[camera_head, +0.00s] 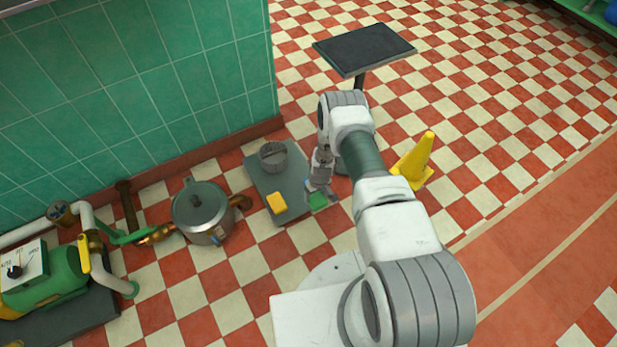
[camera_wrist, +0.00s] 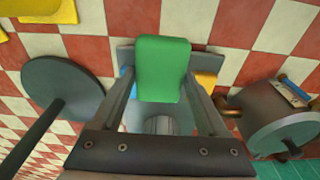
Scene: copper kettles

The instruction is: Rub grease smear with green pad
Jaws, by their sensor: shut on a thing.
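My gripper (camera_head: 318,192) is low at the right edge of a dark grey slab (camera_head: 262,184). It is shut on a green pad (camera_head: 319,201). In the wrist view the pad (camera_wrist: 162,68) sits between the two fingers of my gripper (camera_wrist: 162,80), and part of the slab (camera_wrist: 213,62) shows behind it. I cannot tell whether the pad touches anything below. I cannot make out the grease smear in either view. A small blue thing (camera_wrist: 127,82) is partly hidden by the left finger.
On the slab are a yellow block (camera_head: 277,203) and a round grey vessel (camera_head: 273,156). A lidded metal pot (camera_head: 203,212) with pipes stands left, beyond it a green pump (camera_head: 55,278). A black-topped stand (camera_head: 364,48) and yellow cone (camera_head: 416,160) are right. Checkered floor is clear further right.

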